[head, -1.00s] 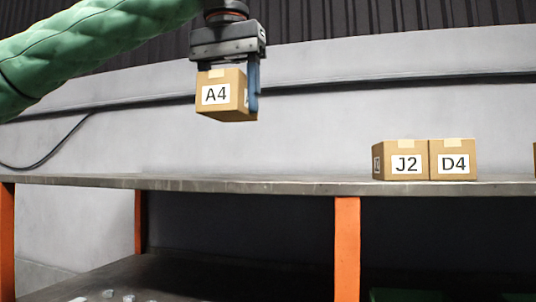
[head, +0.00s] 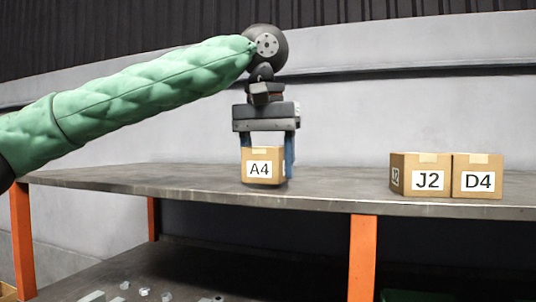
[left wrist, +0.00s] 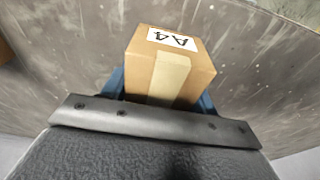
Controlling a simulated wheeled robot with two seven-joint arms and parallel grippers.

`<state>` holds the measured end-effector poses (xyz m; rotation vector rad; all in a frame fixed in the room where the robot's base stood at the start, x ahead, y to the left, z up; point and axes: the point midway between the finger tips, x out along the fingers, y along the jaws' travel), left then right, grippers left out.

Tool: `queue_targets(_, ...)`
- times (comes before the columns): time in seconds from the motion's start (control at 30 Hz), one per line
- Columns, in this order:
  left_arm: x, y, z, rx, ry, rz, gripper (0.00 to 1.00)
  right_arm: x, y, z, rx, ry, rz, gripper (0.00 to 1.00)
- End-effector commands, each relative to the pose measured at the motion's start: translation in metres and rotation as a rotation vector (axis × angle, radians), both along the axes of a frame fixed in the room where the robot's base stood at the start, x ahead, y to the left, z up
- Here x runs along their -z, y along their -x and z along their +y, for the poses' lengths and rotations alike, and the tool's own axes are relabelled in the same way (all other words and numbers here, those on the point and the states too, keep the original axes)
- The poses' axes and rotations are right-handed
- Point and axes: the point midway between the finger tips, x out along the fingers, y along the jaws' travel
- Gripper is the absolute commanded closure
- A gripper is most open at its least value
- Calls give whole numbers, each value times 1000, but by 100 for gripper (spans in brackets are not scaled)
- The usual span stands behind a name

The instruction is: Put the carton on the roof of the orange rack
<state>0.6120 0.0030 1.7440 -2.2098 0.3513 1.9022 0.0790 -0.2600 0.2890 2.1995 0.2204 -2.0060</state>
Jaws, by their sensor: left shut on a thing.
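The carton (head: 262,166) is a small brown box with a white label reading A4 and a pale tape strip on top. My left gripper (head: 268,158) is shut on it, with a blue finger on each side, pointing down. The carton is upright at the grey roof (head: 330,189) of the orange rack (head: 362,258), left of the middle. I cannot tell whether its bottom touches the roof. In the left wrist view the carton (left wrist: 170,65) sits between the fingers above the grey surface. My right gripper is not in view.
Two more cartons, J2 (head: 420,174) and D4 (head: 478,176), stand side by side on the roof to the right. The roof between A4 and J2 is clear. Small metal pieces (head: 145,291) lie on the shelf below. A pale wall stands behind.

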Motion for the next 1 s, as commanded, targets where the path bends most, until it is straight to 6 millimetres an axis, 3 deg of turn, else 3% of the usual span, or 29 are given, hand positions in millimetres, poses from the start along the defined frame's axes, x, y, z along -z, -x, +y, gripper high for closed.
queue_targets(0.47, 10, 0, 0, 0, 1, 1, 70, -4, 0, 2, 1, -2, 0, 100)
queue_targets(0.5, 9, 0, 0, 0, 1, 0, 33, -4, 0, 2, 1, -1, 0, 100)
queue_targets(0.57, 9, 0, 0, 0, 1, 0, 21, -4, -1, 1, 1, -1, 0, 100)
queue_targets(1.0, 4, 1, 0, 0, 0, -1, 19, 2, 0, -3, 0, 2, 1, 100)
